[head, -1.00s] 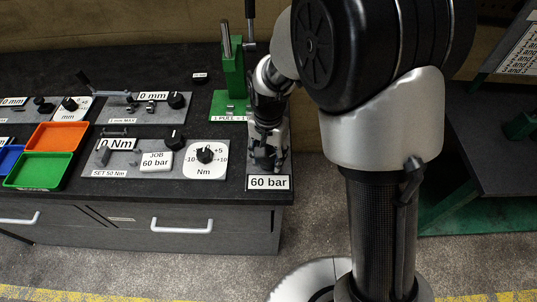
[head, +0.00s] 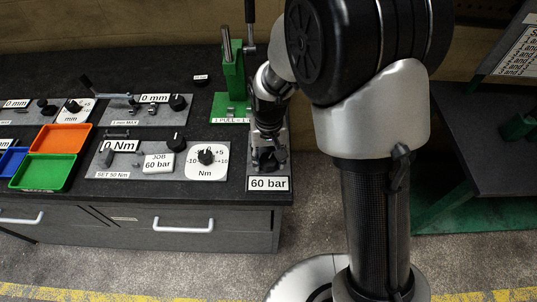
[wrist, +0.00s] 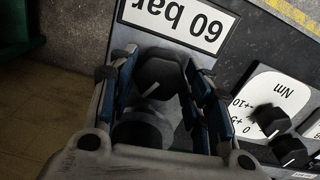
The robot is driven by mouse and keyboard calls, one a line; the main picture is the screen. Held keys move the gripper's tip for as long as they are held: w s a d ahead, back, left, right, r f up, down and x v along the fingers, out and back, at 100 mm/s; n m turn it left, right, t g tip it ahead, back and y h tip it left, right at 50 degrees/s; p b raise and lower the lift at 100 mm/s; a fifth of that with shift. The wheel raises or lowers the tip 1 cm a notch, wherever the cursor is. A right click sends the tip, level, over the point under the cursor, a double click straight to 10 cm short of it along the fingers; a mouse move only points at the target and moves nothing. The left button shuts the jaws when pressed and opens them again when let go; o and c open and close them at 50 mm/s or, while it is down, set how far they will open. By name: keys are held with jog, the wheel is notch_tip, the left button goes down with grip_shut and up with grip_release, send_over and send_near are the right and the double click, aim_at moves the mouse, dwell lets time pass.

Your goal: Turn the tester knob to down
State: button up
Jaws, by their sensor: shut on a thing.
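A black knob (wrist: 158,72) with a white pointer line sits beside the "60 bar" sign, which shows in the wrist view (wrist: 172,18) and in the head view (head: 268,184). My gripper (head: 268,158) is over this station at the bench's right front corner. In the wrist view my gripper (wrist: 165,92) has its blue-padded fingers on both sides of the knob, shut on it. The pointer line slants towards the lower left in the wrist view. In the head view my gripper mostly hides the knob. No label naming the tester is legible here.
Left of it is a torque panel with a knob (head: 177,142), a white "Nm" dial (head: 207,159) and a "JOB 60 bar" card (head: 158,163). A green pump stand (head: 233,75) rises behind my gripper. Green (head: 42,172) and orange (head: 61,139) trays are further left.

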aim_at(269, 159)
jog(key=shift+n+p, duration=0.55)
jog(key=shift+n, duration=1.75)
jog(key=o, duration=1.1)
jog(key=shift+c, duration=0.2)
notch_tip(269, 159, up, 12)
